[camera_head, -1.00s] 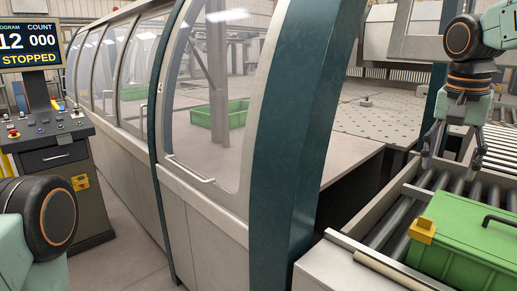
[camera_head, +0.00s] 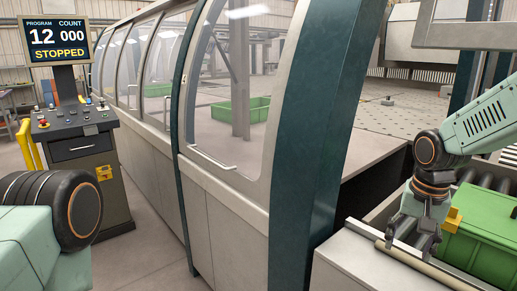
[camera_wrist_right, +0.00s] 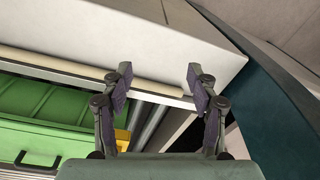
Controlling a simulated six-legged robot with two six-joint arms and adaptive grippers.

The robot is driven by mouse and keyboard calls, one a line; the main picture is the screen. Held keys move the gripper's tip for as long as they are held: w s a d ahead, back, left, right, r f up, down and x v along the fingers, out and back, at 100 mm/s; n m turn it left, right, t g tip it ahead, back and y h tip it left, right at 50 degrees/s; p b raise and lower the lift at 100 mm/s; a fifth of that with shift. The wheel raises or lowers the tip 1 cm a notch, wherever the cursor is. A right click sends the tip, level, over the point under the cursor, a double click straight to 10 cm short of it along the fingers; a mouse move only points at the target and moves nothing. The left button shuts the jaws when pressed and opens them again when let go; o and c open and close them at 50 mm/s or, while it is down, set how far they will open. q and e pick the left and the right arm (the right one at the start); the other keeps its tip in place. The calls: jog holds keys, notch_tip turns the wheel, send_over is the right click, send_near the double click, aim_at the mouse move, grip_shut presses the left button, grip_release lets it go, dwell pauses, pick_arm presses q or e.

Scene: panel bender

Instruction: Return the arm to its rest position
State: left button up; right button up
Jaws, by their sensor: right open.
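My right gripper (camera_head: 408,236) is in the lower right of the head view, above the front edge of the roller conveyor. The green lidded box (camera_head: 482,236) with a yellow latch sits on the rollers to the right of the gripper and is partly hidden by my arm. The box also shows at the left of the right wrist view (camera_wrist_right: 50,105). My left arm shows at the lower left of the head view, but its gripper is out of view.
A pale ledge with a roller bar (camera_head: 385,262) lies below the right gripper. The machine's teal post (camera_head: 315,130) stands to its left. A control console (camera_head: 80,150) with a screen (camera_head: 55,40) reading STOPPED is at the left. A green bin (camera_head: 205,115) shows behind the glass.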

jog(key=s+a+f+n+y+b, duration=0.1)
jog(key=s+a+f+n+b, duration=0.25)
jog(key=f, duration=0.95)
jog(key=s+a+f+m+b, duration=0.15)
jog(key=s+a+f, duration=0.35)
jog(key=f, duration=0.8)
jog(key=s+f+n+b, duration=0.2)
jog(key=s+f, duration=0.5)
jog(key=s, duration=0.5)
jog(key=s+a+f+n+g+b, duration=0.1)
jog(key=s+f+n+b, duration=0.1)
jog(key=s+f+b, duration=0.3)
jog(key=s+f, duration=0.3)
jog(key=s, duration=0.4)
jog(key=shift+a+f+h, duration=0.2)
jog(key=shift+a+h, duration=0.05)
jog(key=shift+h, duration=0.15)
